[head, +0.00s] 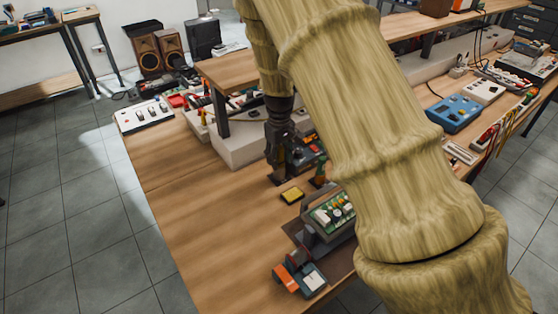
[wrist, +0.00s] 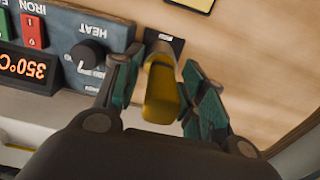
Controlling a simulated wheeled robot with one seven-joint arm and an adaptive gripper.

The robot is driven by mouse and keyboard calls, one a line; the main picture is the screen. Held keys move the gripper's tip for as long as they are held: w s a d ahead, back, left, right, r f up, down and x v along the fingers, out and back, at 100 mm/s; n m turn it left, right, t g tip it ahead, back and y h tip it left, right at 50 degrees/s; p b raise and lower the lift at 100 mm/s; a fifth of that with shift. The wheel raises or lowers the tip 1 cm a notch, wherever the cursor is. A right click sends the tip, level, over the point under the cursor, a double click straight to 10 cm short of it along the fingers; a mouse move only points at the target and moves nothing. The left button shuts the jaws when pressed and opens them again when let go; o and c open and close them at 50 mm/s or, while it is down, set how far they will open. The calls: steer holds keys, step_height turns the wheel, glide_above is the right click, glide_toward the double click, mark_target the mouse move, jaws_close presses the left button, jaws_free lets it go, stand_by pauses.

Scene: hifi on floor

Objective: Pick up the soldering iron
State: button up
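In the wrist view, a yellow handle (wrist: 160,98), which looks like the soldering iron's, rises toward the camera from a small dark holder (wrist: 166,43). My gripper (wrist: 162,62) has its two green-sided fingers on either side of this handle. The fingers look open, with narrow gaps beside the handle; contact is not clear. The blue soldering station (wrist: 75,45) with its HEAT knob and 350°C display is close on the left. In the head view my gripper (head: 281,172) points down over the wooden bench beside the station (head: 308,152); the iron is not distinguishable there.
A yellow sponge (head: 292,195) lies just in front of my gripper. A circuit board (head: 332,212) in a dark stand and an orange-and-grey item (head: 298,278) are nearer. A raised shelf (head: 222,72) stands behind. The bench's left front is clear.

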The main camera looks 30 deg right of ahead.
steer(key=c, duration=0.7)
steer(key=shift+o, duration=0.2)
steer(key=shift+r, duration=0.1)
steer(key=shift+w+r, duration=0.1)
steer(key=shift+r, duration=0.4)
step_height(320, 180, up, 9)
steer(key=shift+f+b, duration=0.1)
steer(key=shift+b, duration=1.05)
